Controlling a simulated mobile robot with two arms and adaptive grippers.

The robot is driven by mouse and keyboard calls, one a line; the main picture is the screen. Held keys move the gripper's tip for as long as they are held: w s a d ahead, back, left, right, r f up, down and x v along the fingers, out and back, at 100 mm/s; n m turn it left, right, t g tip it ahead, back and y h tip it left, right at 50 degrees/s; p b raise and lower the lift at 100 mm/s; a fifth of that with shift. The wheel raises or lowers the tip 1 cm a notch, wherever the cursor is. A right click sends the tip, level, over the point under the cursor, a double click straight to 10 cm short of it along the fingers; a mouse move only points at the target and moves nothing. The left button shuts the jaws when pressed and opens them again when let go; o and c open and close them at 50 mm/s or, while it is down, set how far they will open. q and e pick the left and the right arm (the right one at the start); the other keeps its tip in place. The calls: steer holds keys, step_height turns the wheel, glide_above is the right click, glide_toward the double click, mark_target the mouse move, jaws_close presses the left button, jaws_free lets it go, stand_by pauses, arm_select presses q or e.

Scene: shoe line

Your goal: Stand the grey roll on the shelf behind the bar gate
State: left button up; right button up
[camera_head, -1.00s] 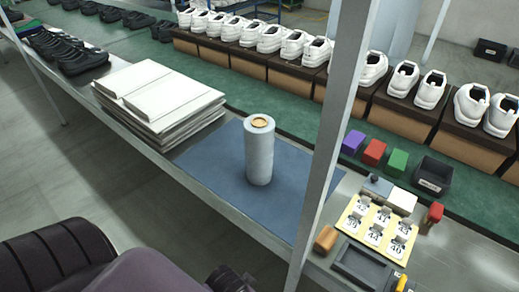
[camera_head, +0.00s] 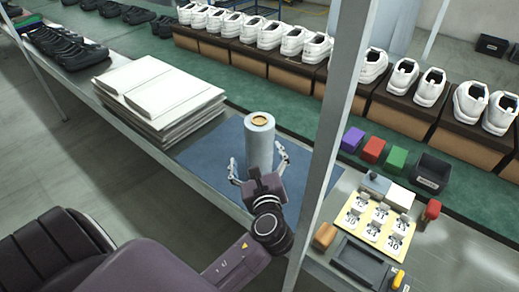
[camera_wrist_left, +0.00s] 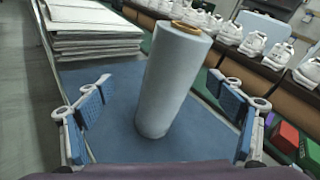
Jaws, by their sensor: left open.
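The grey roll (camera_head: 260,140) stands upright on the blue mat (camera_head: 212,150) on the bench, with a brown core at its top. It also shows in the left wrist view (camera_wrist_left: 172,82), between the fingers and a little beyond them. My left gripper (camera_head: 259,165) is open at the near side of the roll, one finger to each side. In the left wrist view the blue finger pads (camera_wrist_left: 160,108) are wide apart, with clear gaps to the roll. My right gripper is not in view. I cannot make out a shelf with a bar gate.
A grey post (camera_head: 335,130) rises just right of the roll. A stack of white sheets (camera_head: 160,95) lies to its left. A yellow number-tag board (camera_head: 376,225) and small coloured blocks are right of the post. White shoes on boxes (camera_head: 290,80) line the back.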

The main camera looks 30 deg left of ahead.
mark_target(259, 124)
arm_select(q)
steer(key=r+m, duration=0.1)
steer(key=w+r+m+t, duration=0.1)
steer(key=w+d+r+m, duration=0.1)
steer(key=r, duration=0.1)
steer(key=shift+w+m+t+y, duration=0.2)
steer(key=shift+m+t+y, duration=0.2)
steer(key=shift+w+a, duration=0.1)
steer(key=shift+w, duration=0.1)
steer(key=p+x, duration=0.1)
steer(key=x, duration=0.5)
steer(key=shift+a, duration=0.3)
steer(key=shift+w+a+f, duration=0.15)
steer(key=shift+w+a, duration=0.15)
steer(key=shift+w, duration=0.1)
steer(key=c, duration=2)
steer(key=shift+c, duration=1.1)
